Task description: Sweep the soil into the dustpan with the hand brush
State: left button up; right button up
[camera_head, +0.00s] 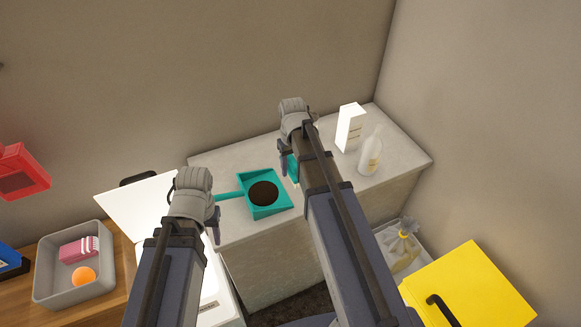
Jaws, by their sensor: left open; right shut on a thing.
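The teal dustpan (268,212) lies on the pale counter, its handle pointing left toward my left gripper. A dark brown round patch of soil (263,193) shows within the pan's outline. My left gripper (196,207) is open, at the left end of the dustpan handle; its wrist hides whether it touches. My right gripper (297,146) is shut on a mostly hidden teal thing, which looks like the hand brush (291,168), right of and behind the dustpan.
A white carton (350,128) and a clear bottle (370,152) stand at the counter's right. A grey bin (103,285) with a pink box and an orange ball sits lower left. A white lid (135,215) stands open beside the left arm. A yellow box (475,290) is lower right.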

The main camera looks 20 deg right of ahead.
jog(key=shift+d+r+p, duration=0.25)
jog(key=shift+r+p, duration=0.5)
jog(key=shift+r, duration=0.15)
jog(key=shift+d+r+p, duration=0.25)
jog(key=shift+r+p, duration=0.45)
jog(key=shift+r, duration=0.15)
